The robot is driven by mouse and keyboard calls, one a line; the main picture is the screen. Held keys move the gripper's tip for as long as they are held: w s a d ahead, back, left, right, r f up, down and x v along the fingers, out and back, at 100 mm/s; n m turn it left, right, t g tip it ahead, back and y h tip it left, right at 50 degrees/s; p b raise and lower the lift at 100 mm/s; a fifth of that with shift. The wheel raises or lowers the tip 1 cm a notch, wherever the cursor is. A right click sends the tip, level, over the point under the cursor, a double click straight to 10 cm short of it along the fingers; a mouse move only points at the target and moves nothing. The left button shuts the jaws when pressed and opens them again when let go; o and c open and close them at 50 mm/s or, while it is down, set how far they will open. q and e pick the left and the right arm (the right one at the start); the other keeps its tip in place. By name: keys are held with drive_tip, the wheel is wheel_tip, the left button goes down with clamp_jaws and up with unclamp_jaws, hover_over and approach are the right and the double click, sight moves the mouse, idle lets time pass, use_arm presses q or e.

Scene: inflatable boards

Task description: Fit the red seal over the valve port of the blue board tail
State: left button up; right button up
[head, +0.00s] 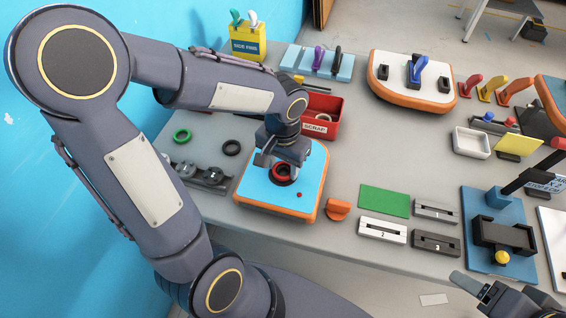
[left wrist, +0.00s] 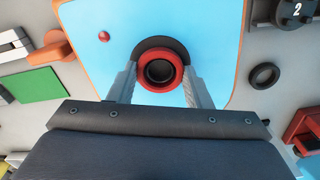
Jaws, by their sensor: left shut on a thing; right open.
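The blue board tail (head: 256,167) has an orange edge and lies flat on the table; it also shows in the left wrist view (left wrist: 110,62). The red seal (head: 277,172) is a ring above the board's black valve port (head: 294,177). In the left wrist view the red seal (left wrist: 148,82) is between the fingers of my left gripper (left wrist: 161,84), and the black port (left wrist: 160,44) shows past its upper edge. I cannot tell whether the seal touches the port. My right gripper (head: 468,288) is open at the bottom right, with little of it showing.
A green ring (head: 182,136) and a black ring (head: 231,148) lie left of the board. A red scrap bin (head: 326,126) stands behind it. An orange fin (head: 338,210) and a green pad (head: 384,201) lie to the right. Bare table shows behind the pad.

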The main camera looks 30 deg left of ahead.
use_arm(q)
drive_tip(key=shift+f, duration=0.3)
drive_tip(key=o, duration=1)
drive_tip(key=shift+o, duration=0.2)
drive_tip(key=shift+r, duration=0.1)
wheel_tip(320, 180, up, 8)
